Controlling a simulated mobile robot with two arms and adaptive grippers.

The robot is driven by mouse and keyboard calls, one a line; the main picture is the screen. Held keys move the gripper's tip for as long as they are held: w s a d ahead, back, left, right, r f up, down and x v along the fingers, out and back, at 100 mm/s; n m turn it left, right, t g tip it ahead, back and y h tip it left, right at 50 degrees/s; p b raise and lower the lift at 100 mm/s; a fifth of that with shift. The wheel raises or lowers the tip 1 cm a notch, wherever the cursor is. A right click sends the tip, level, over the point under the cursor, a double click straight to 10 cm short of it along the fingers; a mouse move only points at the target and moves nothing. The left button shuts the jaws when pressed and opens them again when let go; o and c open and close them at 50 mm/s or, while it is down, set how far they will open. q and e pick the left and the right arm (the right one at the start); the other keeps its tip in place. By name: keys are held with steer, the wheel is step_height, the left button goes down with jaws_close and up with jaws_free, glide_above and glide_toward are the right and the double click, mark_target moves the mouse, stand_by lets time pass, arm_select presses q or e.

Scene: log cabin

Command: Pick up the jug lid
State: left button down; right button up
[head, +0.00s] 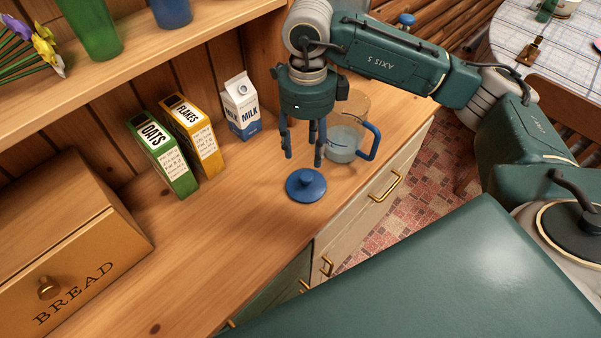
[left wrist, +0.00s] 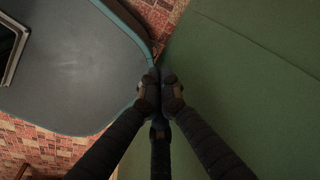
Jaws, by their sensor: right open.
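The blue jug lid (head: 305,188) lies flat on the wooden counter, its round knob facing up. My right gripper (head: 303,158) points down just above the lid, its fingers open and spread, apart from the lid and empty. The clear glass jug (head: 343,152) with a blue handle stands right behind the gripper, partly hidden by it. In the left wrist view, my left gripper (left wrist: 160,92) has its fingertips drawn together with nothing seen between them; it is away from the counter things.
A milk carton (head: 240,108), a yellow flakes box (head: 193,137) and a green oats box (head: 162,157) stand along the back. A bread box (head: 70,235) is at the left. The counter (head: 215,235) in front of the boxes is clear. A shelf (head: 150,60) overhangs the back.

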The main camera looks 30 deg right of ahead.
mark_target(307, 176)
steer(key=f, duration=0.1)
steer(key=s+f, duration=0.1)
steer(key=f, duration=0.1)
steer(key=shift+f+p, duration=0.2)
steer(key=shift+p, duration=0.15)
steer(key=shift+w+f, duration=0.15)
steer(key=shift+f, duration=0.15)
step_height(307, 176, down, 4)
steer(key=p, duration=0.2)
steer(key=shift+w+f+p, duration=0.1)
steer(key=shift+p, duration=0.2)
steer(key=shift+f, duration=0.5)
steer(key=shift+c, duration=0.5)
steer(key=c, duration=0.4)
arm_select(q)
steer(key=s+r, duration=0.3)
steer(key=s, duration=0.2)
steer(key=shift+s+a+g, duration=0.15)
steer(key=shift+a+g, duration=0.05)
steer(key=shift+g, duration=0.1)
arm_select(e)
steer(key=c, duration=0.5)
